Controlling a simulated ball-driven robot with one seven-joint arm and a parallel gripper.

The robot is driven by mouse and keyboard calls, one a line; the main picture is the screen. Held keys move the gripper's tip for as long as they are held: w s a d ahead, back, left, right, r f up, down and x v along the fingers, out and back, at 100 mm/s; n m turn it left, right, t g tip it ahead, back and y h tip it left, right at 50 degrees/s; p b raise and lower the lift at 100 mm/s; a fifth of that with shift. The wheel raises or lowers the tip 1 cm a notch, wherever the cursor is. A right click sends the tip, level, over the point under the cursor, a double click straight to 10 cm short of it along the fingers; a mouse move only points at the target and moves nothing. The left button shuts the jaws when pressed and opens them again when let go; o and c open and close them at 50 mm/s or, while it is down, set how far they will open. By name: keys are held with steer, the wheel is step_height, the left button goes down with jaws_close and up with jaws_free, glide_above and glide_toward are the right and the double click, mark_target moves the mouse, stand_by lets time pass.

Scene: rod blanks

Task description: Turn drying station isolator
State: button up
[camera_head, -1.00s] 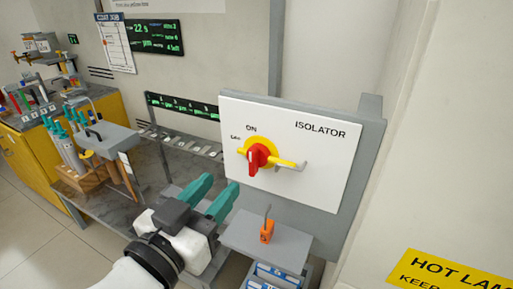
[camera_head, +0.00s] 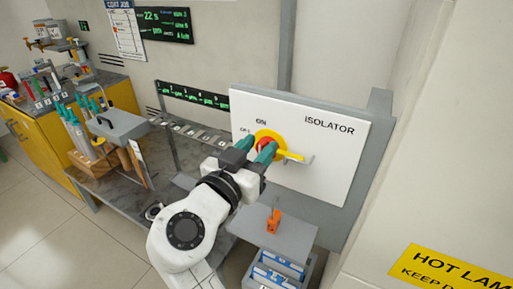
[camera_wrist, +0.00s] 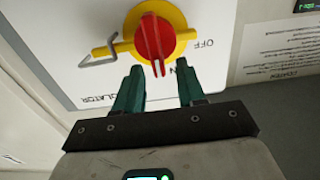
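The isolator's red rotary knob (camera_wrist: 153,40) sits on a round yellow plate (camera_wrist: 180,18) on a white panel (camera_head: 325,165). In the wrist view, upside down, the knob's white-marked end points toward the partly hidden ON label, and OFF is to the right. A yellow bar with a grey hook (camera_head: 296,157) sticks out beside the knob. My gripper (camera_wrist: 160,80) is open, its teal fingers apart at the knob's pointed end. I cannot tell whether they touch it. In the head view the gripper (camera_head: 254,150) partly covers the knob (camera_head: 265,144).
A grey shelf (camera_head: 250,230) below the panel holds an orange padlock (camera_head: 274,220), with a bin of blue packets (camera_head: 280,268) underneath. A bench with a tool rack (camera_head: 95,160) is on the left. A yellow hot lamp sign (camera_head: 450,272) is on the right wall.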

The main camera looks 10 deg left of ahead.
steer(key=shift+c, duration=0.4)
jaws_close()
steer(key=shift+a, duration=0.1)
steer(key=n, duration=0.3)
steer(key=shift+w+a+f+n, duration=0.1)
steer(key=shift+w+a+n, duration=0.05)
steer(key=shift+a+n, duration=0.25)
steer(key=n, duration=0.1)
steer(key=n+p, duration=0.1)
steer(key=shift+w+a+f+n, duration=0.1)
steer(key=shift+a+n, duration=0.15)
steer(key=shift+n, duration=0.15)
steer(key=n, duration=0.2)
steer(key=n+p, duration=0.1)
steer(key=n, duration=0.1)
steer(key=a+f+n+p, duration=0.1)
steer(key=n, duration=0.1)
steer(key=shift+w, duration=0.15)
steer(key=shift+a+f+n+p, duration=0.1)
steer(key=shift+f+n+p, duration=0.15)
steer(key=shift+n+p, duration=0.45)
steer(key=shift+d+f+n+p, duration=0.1)
steer(key=shift+f+n+p, duration=0.15)
steer(key=shift+n, duration=0.85)
steer(key=shift+a+f+n+p, duration=0.1)
steer(key=shift+f+n+p, duration=0.1)
steer(key=shift+n+p, duration=0.55)
steer(key=shift+f+n, duration=0.1)
steer(key=shift+n, duration=0.15)
